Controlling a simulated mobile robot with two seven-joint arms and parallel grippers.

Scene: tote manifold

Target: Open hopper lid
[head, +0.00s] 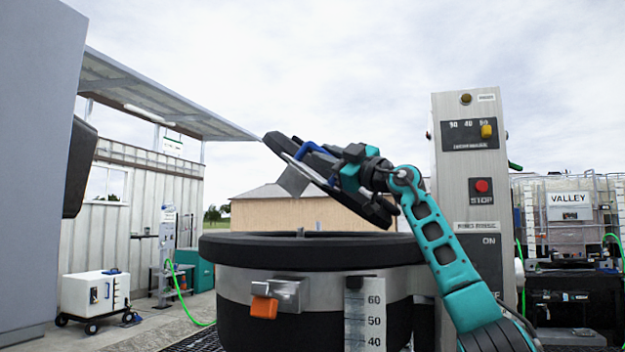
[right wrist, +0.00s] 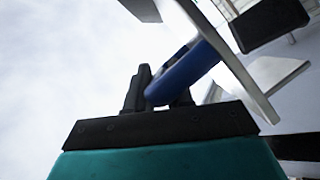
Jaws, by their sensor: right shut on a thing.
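The hopper (head: 230,285) is a round steel and black drum with a thick black rim in the middle of the head view. Its lid (head: 367,208) is raised and steeply tilted above the rim, higher on the left and lower on the right. A blue handle (head: 308,149) is on the lid; it also shows in the right wrist view (right wrist: 188,74). My right gripper (right wrist: 160,90) is shut on this blue handle. In the head view my right gripper (head: 345,168) is in front of the lid and partly hides it. My left gripper is not in view.
A steel control panel (head: 467,200) with a red stop button stands just right of my right arm. An orange latch (head: 264,307) and a level scale (head: 364,318) are on the hopper's front. A white cart (head: 95,291) stands at the far left. Open sky is above the lid.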

